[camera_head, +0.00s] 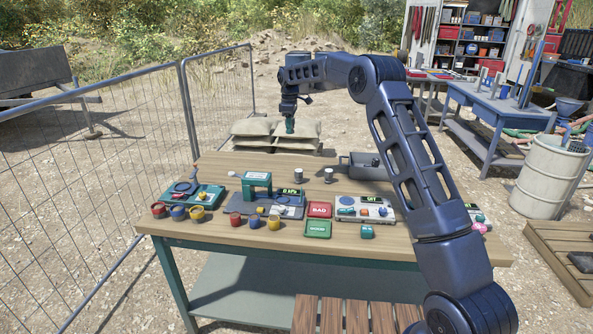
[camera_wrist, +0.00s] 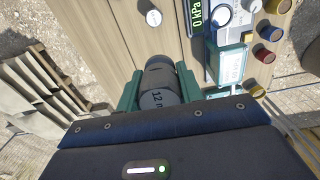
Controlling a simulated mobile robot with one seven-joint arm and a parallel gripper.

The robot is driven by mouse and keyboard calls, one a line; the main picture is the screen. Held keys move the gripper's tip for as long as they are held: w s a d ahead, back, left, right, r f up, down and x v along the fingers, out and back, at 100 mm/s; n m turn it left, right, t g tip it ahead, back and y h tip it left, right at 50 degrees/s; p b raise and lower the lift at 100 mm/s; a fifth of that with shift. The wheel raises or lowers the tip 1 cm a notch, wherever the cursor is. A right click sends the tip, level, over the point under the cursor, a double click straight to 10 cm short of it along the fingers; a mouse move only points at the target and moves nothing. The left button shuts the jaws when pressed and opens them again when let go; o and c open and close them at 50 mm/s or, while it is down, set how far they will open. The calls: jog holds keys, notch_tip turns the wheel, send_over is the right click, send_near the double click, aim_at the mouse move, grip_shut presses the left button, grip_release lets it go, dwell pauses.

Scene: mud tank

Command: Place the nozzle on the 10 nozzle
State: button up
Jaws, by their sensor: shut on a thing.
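My gripper (camera_head: 290,124) hangs above the back of the workbench in the head view. In the wrist view its two green fingers (camera_wrist: 158,92) are shut on a dark cylindrical nozzle (camera_wrist: 158,76), whose end face reads "12 n", the rest cut off. Two small dark cylinders with pale tops stand on the bench, a left one (camera_head: 298,176) and a right one (camera_head: 328,175). One pale-topped cylinder (camera_wrist: 153,18) shows beyond the held nozzle in the wrist view, apart from it. I cannot read a 10 on any of them.
The wooden workbench (camera_head: 225,168) carries a gauge unit reading 0 kPa (camera_head: 291,193) with a green bridge (camera_head: 257,179), a red BAD tray (camera_head: 319,209), a green GOOD tray (camera_head: 318,229), another instrument (camera_head: 362,208) and several coloured cups. A grey bin (camera_head: 362,170) stands back right.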

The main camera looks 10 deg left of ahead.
aim_at(299, 170)
jog(key=d+f, duration=0.1)
jog(key=f, duration=0.5)
jog(key=d+f, duration=0.1)
jog(key=f, duration=0.5)
jog(key=d+f, duration=0.1)
jog(key=f, duration=0.5)
jog(key=shift+w+d+f, duration=0.25)
jog(key=shift+d, duration=0.15)
jog(key=shift+f, duration=0.1)
jog(key=o, duration=1)
notch_tip(299, 170, up, 12)
jog(key=shift+d+r, duration=0.1)
jog(key=shift+r, duration=0.1)
